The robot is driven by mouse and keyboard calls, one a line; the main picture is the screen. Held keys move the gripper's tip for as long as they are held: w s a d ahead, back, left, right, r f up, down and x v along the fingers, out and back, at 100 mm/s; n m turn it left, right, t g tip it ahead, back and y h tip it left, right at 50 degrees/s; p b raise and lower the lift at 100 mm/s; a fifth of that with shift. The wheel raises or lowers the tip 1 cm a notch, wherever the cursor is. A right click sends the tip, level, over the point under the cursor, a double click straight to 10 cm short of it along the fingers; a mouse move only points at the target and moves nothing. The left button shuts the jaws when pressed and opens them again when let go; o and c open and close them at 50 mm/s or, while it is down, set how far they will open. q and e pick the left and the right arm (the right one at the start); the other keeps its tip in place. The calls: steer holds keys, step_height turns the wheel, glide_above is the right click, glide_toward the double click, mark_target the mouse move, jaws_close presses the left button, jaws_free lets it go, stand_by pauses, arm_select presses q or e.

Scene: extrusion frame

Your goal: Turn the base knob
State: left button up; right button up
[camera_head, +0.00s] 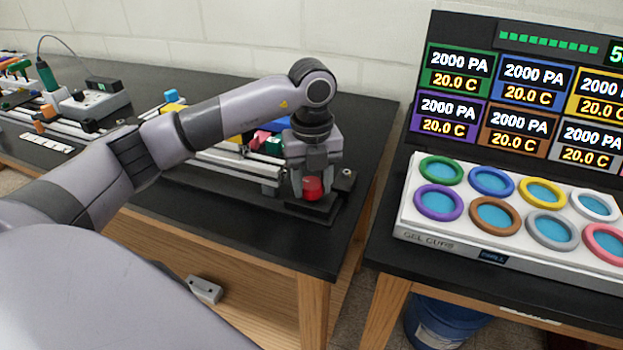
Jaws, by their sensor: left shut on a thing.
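A red knob (312,187) stands on a black base plate (318,211) at the right end of the extrusion frame (236,170), near the front right corner of the black table. My left gripper (311,184) points down over the knob and is shut on it, with its fingers at the knob's sides. The far side of the knob is hidden by the gripper. My left arm crosses the picture from the lower left and covers part of the frame. My right gripper is not in view.
Coloured blocks (268,141) sit on the frame behind the gripper. A second table at right holds a tray of coloured gel cups (494,262) and a display board (510,90). A narrow gap separates the tables. A blue bin (443,322) stands below.

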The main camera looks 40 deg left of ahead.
mark_target(312, 184)
arm_select(q)
steer(key=shift+n, duration=0.4)
steer(key=shift+r, duration=0.1)
steer(key=o, duration=1.1)
steer(key=shift+c, duration=0.2)
step_height(312, 184, up, 7)
steer(key=shift+r+b, duration=0.1)
steer(key=shift+b, duration=0.25)
